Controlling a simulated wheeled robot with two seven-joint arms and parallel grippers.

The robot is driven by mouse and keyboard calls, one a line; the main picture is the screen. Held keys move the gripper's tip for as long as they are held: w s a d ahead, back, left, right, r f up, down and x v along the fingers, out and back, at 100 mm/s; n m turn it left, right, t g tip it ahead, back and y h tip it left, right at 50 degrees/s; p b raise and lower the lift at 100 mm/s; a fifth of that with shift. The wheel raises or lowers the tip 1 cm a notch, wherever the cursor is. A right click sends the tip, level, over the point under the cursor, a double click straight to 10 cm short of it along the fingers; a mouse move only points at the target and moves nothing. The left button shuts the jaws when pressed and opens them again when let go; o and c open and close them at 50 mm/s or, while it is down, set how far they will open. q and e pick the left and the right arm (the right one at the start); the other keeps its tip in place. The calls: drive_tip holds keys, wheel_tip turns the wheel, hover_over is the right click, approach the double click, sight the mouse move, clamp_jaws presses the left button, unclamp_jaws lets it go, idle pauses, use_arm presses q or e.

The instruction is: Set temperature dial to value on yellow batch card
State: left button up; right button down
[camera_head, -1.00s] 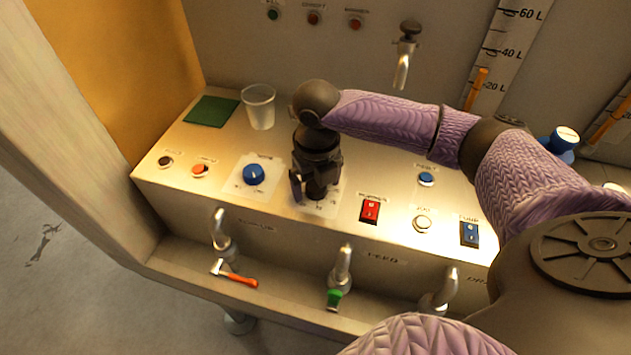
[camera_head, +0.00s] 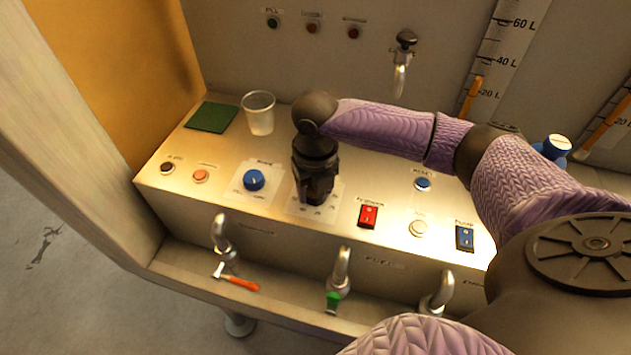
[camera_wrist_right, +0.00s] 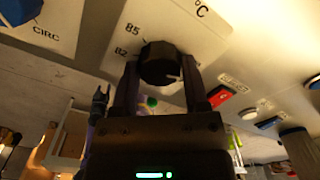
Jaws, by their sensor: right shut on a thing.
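The temperature dial (camera_wrist_right: 158,62) is a black round knob on a white plate (camera_wrist_right: 190,20) marked °C, with 85 and 82 readable at its left in the right wrist view. A pale pointer mark shows on its lower right side. My right gripper (camera_wrist_right: 162,78) has a finger on each side of the knob and is shut on it. In the head view my right gripper (camera_head: 315,192) points down at the panel and hides the dial. I see no yellow batch card in these frames.
A blue knob (camera_head: 254,179) sits left of the gripper, a red switch (camera_head: 368,216) right of it. A clear cup (camera_head: 260,114) and green pad (camera_head: 211,116) stand behind.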

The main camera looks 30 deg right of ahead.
drive_tip(key=m+p, duration=0.6)
drive_tip(key=p, duration=0.1)
drive_tip(key=shift+r, duration=0.3)
drive_tip(key=m+p, duration=0.3)
drive_tip(key=m, duration=0.1)
drive_tip(key=shift+f+m, duration=0.1)
drive_tip(key=shift+m, duration=0.2)
drive_tip(key=m+p, duration=0.1)
drive_tip(key=m, duration=0.1)
drive_tip(key=shift+m+p, duration=0.85)
drive_tip(key=shift+m, duration=0.85)
drive_tip(key=shift+m+p, duration=0.55)
drive_tip(key=shift+m, duration=0.35)
drive_tip(key=m+p, duration=0.1)
drive_tip(key=m, duration=0.2)
drive_tip(key=shift+m, duration=0.3)
drive_tip(key=m+p, duration=0.1)
drive_tip(key=m, duration=0.2)
drive_tip(key=shift+f+m, duration=0.1)
drive_tip(key=shift+m, duration=0.2)
drive_tip(key=m+p, duration=0.1)
drive_tip(key=m, duration=0.4)
drive_tip(key=shift+p, duration=0.3)
drive_tip(key=shift+m+p, duration=0.3)
drive_tip(key=shift+m, duration=1.9)
drive_tip(key=shift+f+m, duration=0.1)
drive_tip(key=shift+m, duration=0.2)
